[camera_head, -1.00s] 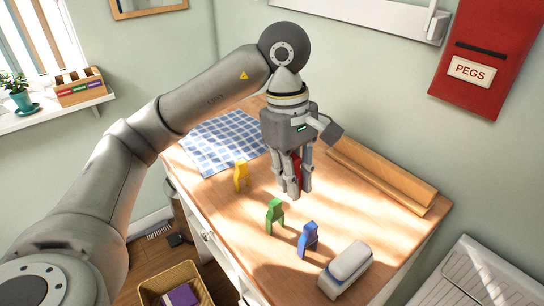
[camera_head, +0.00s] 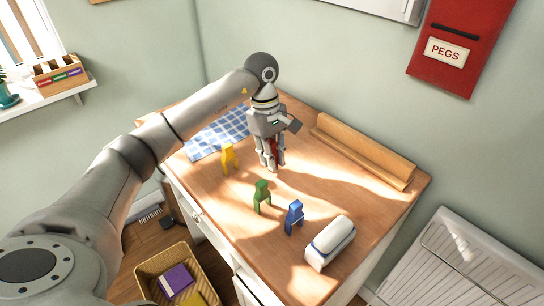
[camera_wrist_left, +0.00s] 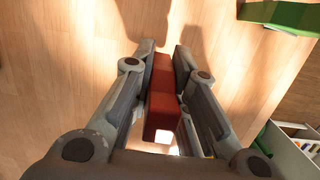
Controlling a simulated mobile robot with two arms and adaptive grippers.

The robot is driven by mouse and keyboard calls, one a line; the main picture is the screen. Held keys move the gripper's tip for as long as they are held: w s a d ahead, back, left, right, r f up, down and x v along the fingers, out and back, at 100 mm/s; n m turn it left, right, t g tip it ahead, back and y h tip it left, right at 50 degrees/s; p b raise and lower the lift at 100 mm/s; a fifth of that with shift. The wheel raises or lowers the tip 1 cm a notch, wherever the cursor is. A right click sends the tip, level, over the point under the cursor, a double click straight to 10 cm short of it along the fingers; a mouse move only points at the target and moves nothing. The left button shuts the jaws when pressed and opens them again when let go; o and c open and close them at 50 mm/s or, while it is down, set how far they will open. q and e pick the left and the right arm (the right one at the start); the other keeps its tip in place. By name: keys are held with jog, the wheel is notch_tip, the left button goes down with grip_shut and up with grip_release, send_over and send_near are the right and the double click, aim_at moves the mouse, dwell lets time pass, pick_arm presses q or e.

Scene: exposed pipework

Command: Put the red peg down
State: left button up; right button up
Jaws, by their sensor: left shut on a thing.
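The red peg (camera_wrist_left: 163,92) is between the fingers of my left gripper (camera_wrist_left: 165,75), which is shut on it in the left wrist view. In the head view my left gripper (camera_head: 271,165) points down over the wooden table top (camera_head: 330,205), and a sliver of the red peg (camera_head: 274,146) shows between its fingers. I cannot tell whether the peg touches the table. A yellow peg (camera_head: 229,157), a green peg (camera_head: 262,196) and a blue peg (camera_head: 295,217) stand upright in a row nearer the front. My right gripper is not in view.
A white and blue device (camera_head: 330,243) stands at the table's front right. A wooden ledge (camera_head: 362,152) runs along the back, and a checked cloth (camera_head: 218,132) lies at the far left. The table is clear right of my gripper.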

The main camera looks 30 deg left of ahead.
pick_arm(q)
jog(key=shift+f, duration=0.6)
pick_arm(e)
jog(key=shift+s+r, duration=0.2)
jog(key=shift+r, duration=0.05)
pick_arm(q)
jog(key=shift+f, duration=0.25)
jog(key=o, duration=0.7)
jog(key=shift+o, duration=0.2)
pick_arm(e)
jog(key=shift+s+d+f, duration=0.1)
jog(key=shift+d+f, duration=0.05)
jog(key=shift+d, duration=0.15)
